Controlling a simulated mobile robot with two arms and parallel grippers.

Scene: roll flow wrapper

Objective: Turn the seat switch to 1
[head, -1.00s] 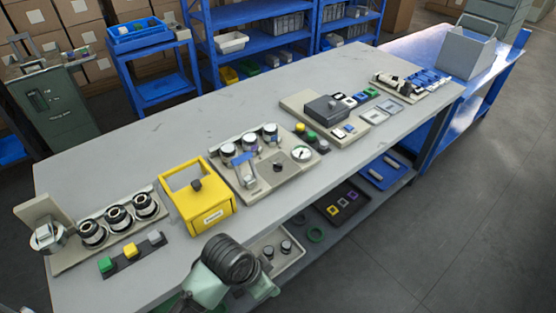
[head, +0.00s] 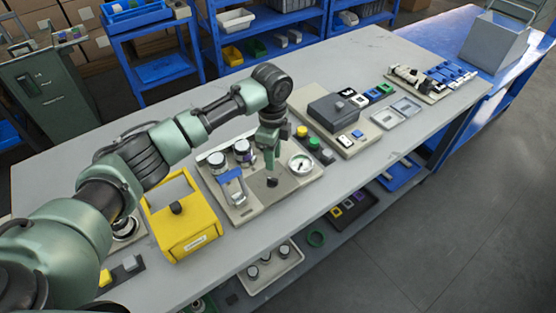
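A beige panel (head: 240,208) near the middle of the table carries round knobs, a blue-and-grey clamp (head: 232,185), a white gauge (head: 301,163) and a small black rotary knob (head: 272,182). The black knob may be the seat switch; no position marks are readable. My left arm reaches in from the left over the table. Its gripper (head: 270,165) points down just above and behind the black knob. It looks narrow from here; I cannot tell whether its fingers are open or touch the knob. My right gripper is out of view.
A yellow box (head: 185,230) with a handle stands left of the panel, under my arm. Yellow, green and grey buttons (head: 314,143) sit right of the gauge. A dark grey box (head: 338,110) on another panel stands farther right. Bare tabletop lies behind.

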